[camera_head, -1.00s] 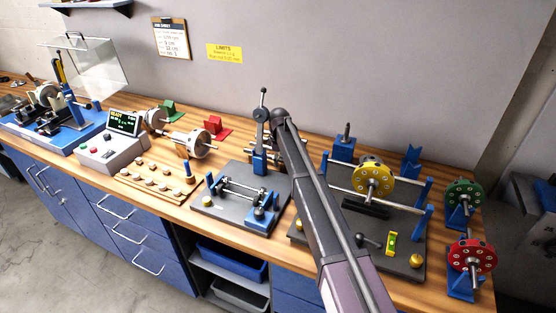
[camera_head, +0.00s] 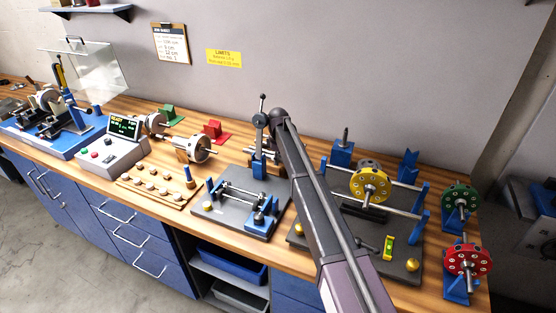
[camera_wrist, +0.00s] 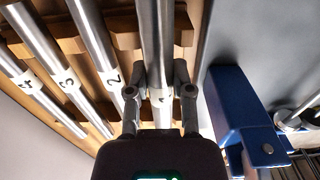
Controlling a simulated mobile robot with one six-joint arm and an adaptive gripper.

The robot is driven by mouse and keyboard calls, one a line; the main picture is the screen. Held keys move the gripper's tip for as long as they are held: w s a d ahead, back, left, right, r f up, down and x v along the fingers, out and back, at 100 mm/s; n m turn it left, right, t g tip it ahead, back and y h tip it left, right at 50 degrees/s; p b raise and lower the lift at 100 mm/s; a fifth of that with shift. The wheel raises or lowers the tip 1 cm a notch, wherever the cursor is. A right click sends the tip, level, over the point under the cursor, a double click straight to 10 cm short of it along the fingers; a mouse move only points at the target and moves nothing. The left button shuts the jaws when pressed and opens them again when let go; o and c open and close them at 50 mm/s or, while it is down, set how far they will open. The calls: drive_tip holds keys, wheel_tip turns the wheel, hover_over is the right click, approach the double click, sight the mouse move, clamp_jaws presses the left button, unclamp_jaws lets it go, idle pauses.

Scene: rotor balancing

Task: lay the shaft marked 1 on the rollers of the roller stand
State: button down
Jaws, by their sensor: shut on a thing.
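In the wrist view my gripper (camera_wrist: 160,92) is shut around a bare steel shaft (camera_wrist: 157,35). Its white band, partly hidden between the fingers, seems to read 1. This shaft lies along a notched wooden rack, and I cannot tell whether it is lifted clear. In the head view my arm hides the gripper. The roller stand (camera_head: 208,215) is a dark grey plate with rollers and blue blocks, left of my arm. No shaft shows across its rollers.
Shafts marked 2 (camera_wrist: 98,45), 3 (camera_wrist: 60,65) and 4 (camera_wrist: 25,80) lie left of the held one. A blue bracket (camera_wrist: 238,110) stands close on the right. A tall dial post (camera_head: 260,125) rises behind the roller stand. A yellow disc (camera_head: 370,186) is right of my arm.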

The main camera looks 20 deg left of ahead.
drive_tip(key=shift+r+p, duration=1.6)
drive_tip(key=shift+r, duration=0.25)
